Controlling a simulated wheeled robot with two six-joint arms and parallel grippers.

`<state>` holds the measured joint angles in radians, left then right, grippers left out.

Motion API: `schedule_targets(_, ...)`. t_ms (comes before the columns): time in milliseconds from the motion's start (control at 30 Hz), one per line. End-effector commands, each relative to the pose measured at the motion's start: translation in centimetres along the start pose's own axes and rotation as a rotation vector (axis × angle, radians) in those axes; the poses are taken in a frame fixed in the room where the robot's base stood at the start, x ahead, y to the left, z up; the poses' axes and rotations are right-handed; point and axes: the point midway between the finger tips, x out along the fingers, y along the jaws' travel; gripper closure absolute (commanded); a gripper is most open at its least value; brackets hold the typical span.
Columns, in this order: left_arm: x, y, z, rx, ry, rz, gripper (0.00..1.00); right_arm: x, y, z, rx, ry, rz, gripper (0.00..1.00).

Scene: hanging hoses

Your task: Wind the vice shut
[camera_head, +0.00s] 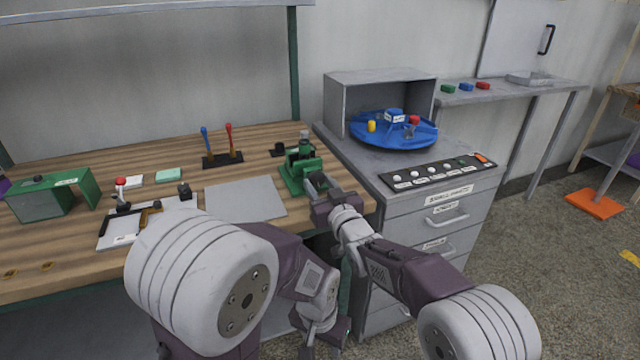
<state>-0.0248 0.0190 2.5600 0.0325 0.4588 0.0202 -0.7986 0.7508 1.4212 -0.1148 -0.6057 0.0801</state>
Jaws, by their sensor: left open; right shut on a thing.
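The green vice (299,168) stands on the wooden bench near its right front corner. My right gripper (320,186) is at the near side of the vice, shut on its handle. The handle is mostly hidden by the fingers, and the gap between the jaws is too small to judge. My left gripper (324,340) hangs low in front of the bench, open and apart from the vice.
A grey mat (245,199) lies left of the vice. A rack with red and blue handles (223,158) stands behind it. A grey drawer cabinet (425,225) with a blue turntable (393,133) and a button panel (435,173) stands close on the right.

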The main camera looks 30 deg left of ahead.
Motion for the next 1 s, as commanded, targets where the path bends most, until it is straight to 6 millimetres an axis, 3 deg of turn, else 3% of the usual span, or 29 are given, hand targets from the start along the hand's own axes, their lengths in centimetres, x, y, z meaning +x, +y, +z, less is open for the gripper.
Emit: schedule_targets(1000,-2.1,0.0,-0.2,0.0,0.0,0.0,0.53,0.0,-0.3,0.1,0.961,-0.008,0.003,1.0)
